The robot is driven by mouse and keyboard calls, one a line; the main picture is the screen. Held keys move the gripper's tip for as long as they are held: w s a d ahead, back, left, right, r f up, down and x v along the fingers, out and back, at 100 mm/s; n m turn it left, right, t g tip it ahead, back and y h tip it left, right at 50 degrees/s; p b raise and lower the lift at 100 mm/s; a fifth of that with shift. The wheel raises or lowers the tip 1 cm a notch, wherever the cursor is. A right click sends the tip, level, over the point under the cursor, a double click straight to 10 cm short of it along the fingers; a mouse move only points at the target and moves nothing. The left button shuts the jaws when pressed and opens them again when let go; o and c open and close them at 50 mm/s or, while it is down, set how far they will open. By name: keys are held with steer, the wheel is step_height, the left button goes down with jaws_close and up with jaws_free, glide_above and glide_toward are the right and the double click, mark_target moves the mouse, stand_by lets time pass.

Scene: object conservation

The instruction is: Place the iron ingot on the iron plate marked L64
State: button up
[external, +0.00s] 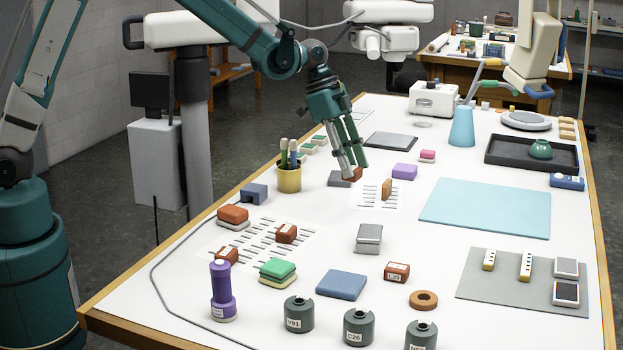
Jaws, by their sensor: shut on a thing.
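My gripper (356,172) is over the middle-left of the table, pointing down. Its fingers are shut on a red-brown block (354,175), partly hidden by the fingers; I cannot tell whether it is the iron ingot. A small dark grey block (337,180) is just left of the fingertips. Labelled red-brown blocks lie nearer: one reading about L39 (397,271), one on a lined sheet (286,233) and one at the sheet's near end (227,255). I cannot make out the mark L64 on anything. A grey metal-like block (369,238) lies near the table's middle.
A tan upright block (387,190) stands right of the fingertips. A yellow cup with tools (289,180) is to the left. Dark labelled weights (299,315) and a purple cylinder (221,291) stand at the front. A blue mat (487,207) is bare.

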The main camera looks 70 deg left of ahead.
step_height(320, 180, up, 2)
steer(key=n, duration=0.1)
glide_above(339, 176)
steer(key=shift+w+a+r, duration=0.1)
steer(key=shift+a+r, duration=0.05)
steer(key=shift+a, duration=0.05)
stand_by(0.3)
steer(key=shift+f+p, duration=0.3)
steer(key=shift+f, duration=2.85)
steer(key=shift+f, duration=0.1)
steer(key=shift+f, duration=1.75)
steer(key=shift+f, duration=0.15)
steer(key=o, duration=0.8)
steer(key=shift+c, duration=0.2)
steer(key=o, duration=0.4)
